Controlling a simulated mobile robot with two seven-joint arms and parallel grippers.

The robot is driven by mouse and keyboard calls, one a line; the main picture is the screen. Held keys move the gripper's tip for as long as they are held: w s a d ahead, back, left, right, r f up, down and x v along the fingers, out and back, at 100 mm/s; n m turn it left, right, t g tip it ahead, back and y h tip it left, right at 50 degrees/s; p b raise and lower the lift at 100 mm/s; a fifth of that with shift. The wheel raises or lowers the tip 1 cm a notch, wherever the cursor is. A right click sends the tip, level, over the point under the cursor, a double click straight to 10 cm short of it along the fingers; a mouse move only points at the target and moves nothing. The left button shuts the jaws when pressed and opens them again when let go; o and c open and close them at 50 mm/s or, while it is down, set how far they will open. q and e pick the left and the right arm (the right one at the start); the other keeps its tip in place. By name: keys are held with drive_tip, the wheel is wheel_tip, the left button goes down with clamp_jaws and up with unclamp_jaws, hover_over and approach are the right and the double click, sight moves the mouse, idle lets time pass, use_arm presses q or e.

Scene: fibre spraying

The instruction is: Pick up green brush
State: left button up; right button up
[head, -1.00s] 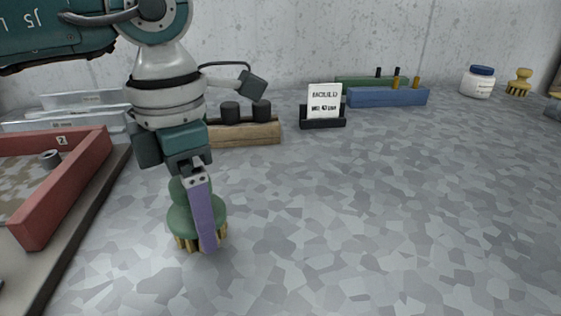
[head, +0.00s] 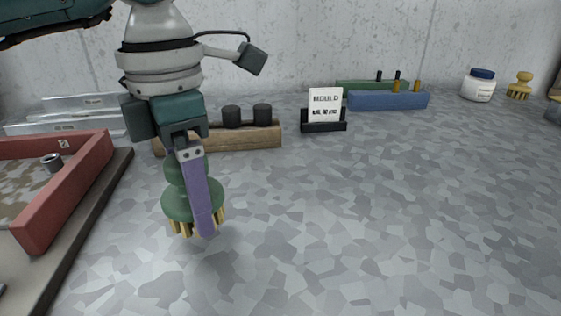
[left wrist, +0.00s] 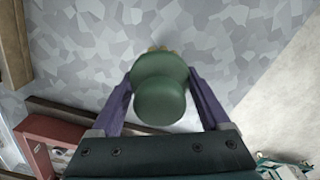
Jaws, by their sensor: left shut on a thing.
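The green brush (head: 177,200) has a round knob handle and pale yellow bristles pointing down. My left gripper (head: 200,205) is shut on it and holds it upright, with the bristles a little above the grey table. In the left wrist view the brush (left wrist: 160,95) sits between the two purple fingers of the gripper (left wrist: 162,88). In the head view the near finger hides part of the brush. My right gripper is in neither view.
A red-walled mould (head: 75,190) on a dark-edged board stands at the left. A wooden block (head: 235,138) with black knobs, a mould sign (head: 325,105), a blue block (head: 388,99), a jar (head: 478,86) and a yellow brush (head: 520,84) stand at the back. The table's middle and right are clear.

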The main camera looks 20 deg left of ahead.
use_arm(q)
wheel_tip(320, 180, up, 17)
drive_tip(key=p, duration=0.1)
drive_tip(key=shift+p, duration=0.35)
drive_tip(key=shift+f, duration=0.1)
